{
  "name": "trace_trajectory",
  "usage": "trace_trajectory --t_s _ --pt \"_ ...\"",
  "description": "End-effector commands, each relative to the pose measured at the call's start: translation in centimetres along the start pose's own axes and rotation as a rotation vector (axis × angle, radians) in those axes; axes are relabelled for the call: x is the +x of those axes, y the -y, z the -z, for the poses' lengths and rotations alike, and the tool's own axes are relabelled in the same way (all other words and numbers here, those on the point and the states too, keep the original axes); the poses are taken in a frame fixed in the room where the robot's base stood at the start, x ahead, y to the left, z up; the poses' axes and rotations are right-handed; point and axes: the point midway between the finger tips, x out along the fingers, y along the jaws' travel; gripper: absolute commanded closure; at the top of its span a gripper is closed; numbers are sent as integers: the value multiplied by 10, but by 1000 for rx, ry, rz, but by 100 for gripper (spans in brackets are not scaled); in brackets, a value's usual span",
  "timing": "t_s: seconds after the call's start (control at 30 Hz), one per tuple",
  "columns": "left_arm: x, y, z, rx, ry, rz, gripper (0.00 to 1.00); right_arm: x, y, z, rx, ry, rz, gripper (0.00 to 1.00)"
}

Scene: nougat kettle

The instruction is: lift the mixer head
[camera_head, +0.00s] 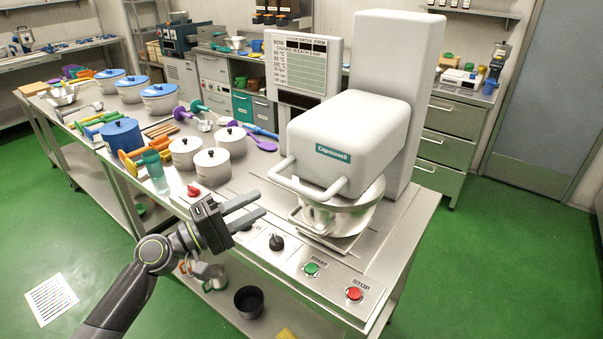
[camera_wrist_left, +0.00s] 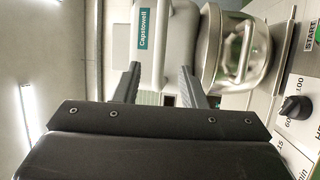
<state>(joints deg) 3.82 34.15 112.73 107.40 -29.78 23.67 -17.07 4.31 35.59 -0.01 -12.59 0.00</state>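The white mixer head (camera_head: 345,135) with its "Capstowell" label sits low over the steel bowl (camera_head: 349,216) on the steel table. A light grey bar handle (camera_head: 308,190) juts from the head's front. My left gripper (camera_head: 261,203) is open and empty, to the left of the handle and apart from it in the head view. In the left wrist view, the two fingers of my gripper (camera_wrist_left: 158,78) point toward the mixer head (camera_wrist_left: 180,28), with the bowl (camera_wrist_left: 232,50) to the right. The right gripper is not in view.
A control strip with knobs (camera_head: 276,242), a green start button (camera_head: 311,269) and a red stop button (camera_head: 354,293) runs along the table front. White pots (camera_head: 211,166) and utensils crowd the left. The white column (camera_head: 391,68) stands behind the head.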

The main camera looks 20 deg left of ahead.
Motion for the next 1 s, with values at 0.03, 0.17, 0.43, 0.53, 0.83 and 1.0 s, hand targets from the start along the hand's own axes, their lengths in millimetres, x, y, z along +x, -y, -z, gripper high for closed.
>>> trace_trajectory --t_s 0.03,0.17,0.43,0.53,0.83,1.0 --pt "9 -5 0 -5 0 -4 62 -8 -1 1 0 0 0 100" --pt "28 -5 0 -4 -1 -4 62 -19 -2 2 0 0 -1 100" --pt "75 -5 0 -4 0 -3 62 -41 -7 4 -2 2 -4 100" --pt "92 -4 0 -5 0 -2 62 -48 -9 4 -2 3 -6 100" --pt "119 0 0 -1 0 1 62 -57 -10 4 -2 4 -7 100" --pt "121 1 0 0 0 1 62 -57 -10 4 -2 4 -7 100"
